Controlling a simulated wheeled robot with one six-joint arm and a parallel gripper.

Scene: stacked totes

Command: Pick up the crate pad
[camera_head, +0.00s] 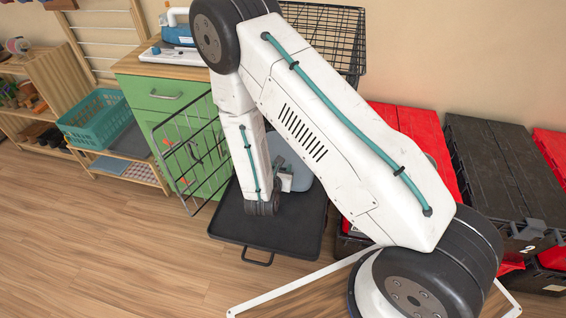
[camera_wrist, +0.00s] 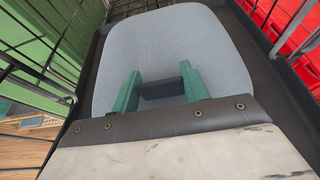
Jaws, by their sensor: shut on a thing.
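The crate pad (camera_wrist: 165,42) is a flat grey cushion with rounded corners; it fills much of the wrist view. In the head view a small part of the pad (camera_head: 301,173) shows behind my forearm. My gripper (camera_wrist: 160,86) has its two teal fingers closed at the pad's near edge, around a dark block-like part between them. The pad is over the black crate tray (camera_head: 270,232); I cannot tell whether it touches the tray. In the head view my gripper (camera_head: 285,181) is mostly hidden by my arm.
The wire crate's door (camera_head: 190,150) stands open at the left, and its wire frame (camera_head: 335,35) rises behind. A green cabinet (camera_head: 165,95) is to the left. Red and black totes (camera_head: 505,165) stand to the right. Wooden floor (camera_head: 110,240) is clear at front left.

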